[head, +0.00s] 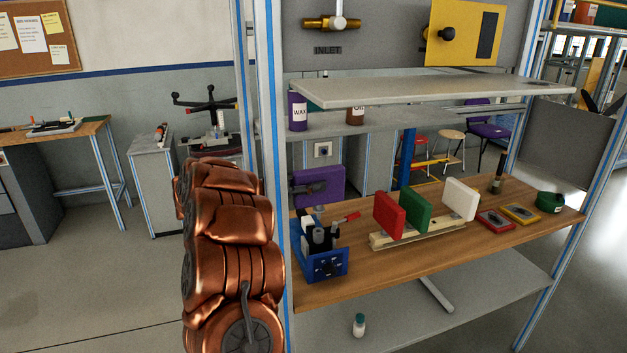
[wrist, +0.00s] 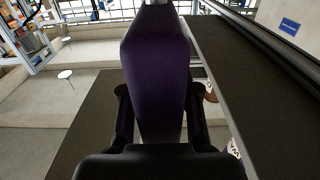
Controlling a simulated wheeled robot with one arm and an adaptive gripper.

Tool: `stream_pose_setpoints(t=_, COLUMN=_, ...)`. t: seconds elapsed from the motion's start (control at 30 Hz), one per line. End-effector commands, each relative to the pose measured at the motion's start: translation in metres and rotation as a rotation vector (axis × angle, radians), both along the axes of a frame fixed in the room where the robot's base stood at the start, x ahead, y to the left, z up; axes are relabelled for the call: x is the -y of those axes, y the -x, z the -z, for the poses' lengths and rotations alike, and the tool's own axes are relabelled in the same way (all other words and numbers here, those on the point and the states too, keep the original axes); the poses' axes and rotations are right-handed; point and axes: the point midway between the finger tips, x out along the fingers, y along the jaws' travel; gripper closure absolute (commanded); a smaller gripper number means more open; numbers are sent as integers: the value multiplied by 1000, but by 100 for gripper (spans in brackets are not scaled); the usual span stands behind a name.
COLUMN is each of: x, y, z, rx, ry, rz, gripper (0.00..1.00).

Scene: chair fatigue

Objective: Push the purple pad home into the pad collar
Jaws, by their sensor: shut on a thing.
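The purple pad (head: 327,177) is upright above the back left of the wooden bench in the head view. My gripper (head: 316,187) is shut on it. In the wrist view the purple pad (wrist: 155,70) runs up the middle between the two dark fingers of my gripper (wrist: 156,95). I cannot make out the pad collar in either view, so I cannot tell whether the pad touches it.
A blue box of tools (head: 328,265) stands at the bench's front left. A rack (head: 425,235) holds red (head: 389,212), green (head: 417,208) and white (head: 461,199) pads. A grey shelf (head: 375,120) with wax (head: 298,112) and oil (head: 356,111) containers hangs above. A blue-edged post (head: 275,200) stands beside my arm.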

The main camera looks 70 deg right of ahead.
Motion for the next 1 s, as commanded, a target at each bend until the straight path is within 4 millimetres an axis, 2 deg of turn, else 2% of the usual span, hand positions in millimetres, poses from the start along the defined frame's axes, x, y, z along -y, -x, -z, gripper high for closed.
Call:
stream_pose_setpoints(t=0.2, x=0, y=0, z=18, rx=-1, ry=2, rz=-1, gripper=100)
stream_pose_setpoints(t=0.37, x=0, y=-1, z=25, rx=-1, ry=2, rz=-1, gripper=100)
stream_pose_setpoints(t=1.0, x=0, y=0, z=26, rx=1, ry=2, rz=-1, gripper=100)
